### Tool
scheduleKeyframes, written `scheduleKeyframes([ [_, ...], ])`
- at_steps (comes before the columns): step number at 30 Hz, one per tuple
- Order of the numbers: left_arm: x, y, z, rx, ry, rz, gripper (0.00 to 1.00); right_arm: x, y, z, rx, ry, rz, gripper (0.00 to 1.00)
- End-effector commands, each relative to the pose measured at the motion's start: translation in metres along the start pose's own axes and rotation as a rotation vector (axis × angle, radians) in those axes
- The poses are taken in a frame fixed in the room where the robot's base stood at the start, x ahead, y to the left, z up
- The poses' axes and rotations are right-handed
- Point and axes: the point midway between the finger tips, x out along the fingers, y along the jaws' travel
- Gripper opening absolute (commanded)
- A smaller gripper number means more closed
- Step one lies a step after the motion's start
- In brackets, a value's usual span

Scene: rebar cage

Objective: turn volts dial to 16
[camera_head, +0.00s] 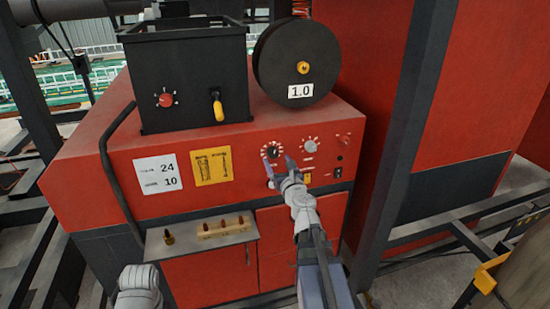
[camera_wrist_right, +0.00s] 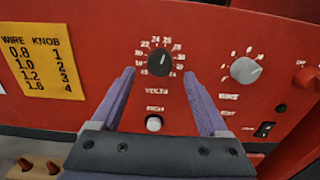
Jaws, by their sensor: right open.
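The volts dial (camera_head: 273,152) is a black round knob on the red machine's front panel. In the right wrist view the dial (camera_wrist_right: 159,63) sits in a ring of white numbers above the word VOLTS, with its white mark near the top of the scale. My right gripper (camera_head: 279,166) is open at the panel. In the wrist view its two purple fingers (camera_wrist_right: 158,76) stand left and right of the dial, with gaps between, and the knob is not gripped. Part of my left arm shows at the bottom left of the head view; its gripper is not visible.
A grey knob (camera_wrist_right: 245,70) is right of the dial, and a white button (camera_wrist_right: 153,123) is below it. A white card (camera_head: 158,174) reads 24 and 10. A yellow wire chart (camera_head: 211,166) is beside it. A shelf (camera_head: 203,236) with small parts juts out below.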

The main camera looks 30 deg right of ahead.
Motion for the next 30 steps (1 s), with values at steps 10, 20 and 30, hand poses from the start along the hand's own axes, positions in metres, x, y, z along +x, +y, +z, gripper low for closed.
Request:
scheduleKeyframes([
  [10, 0.000, 0.000, 0.000, 0.000, 0.000, 0.000, 0.50, 0.037, 0.000, 0.000, -0.001, 0.000, 0.000, 0.78],
  [20, 0.000, 0.000, 0.000, 0.000, 0.000, 0.000, 0.50, 0.036, 0.000, 0.000, -0.001, 0.000, 0.000, 0.61],
  [30, 0.000, 0.000, 0.000, 0.000, 0.000, 0.000, 0.50, 0.036, 0.000, 0.000, -0.001, 0.000, 0.001, 0.23],
])
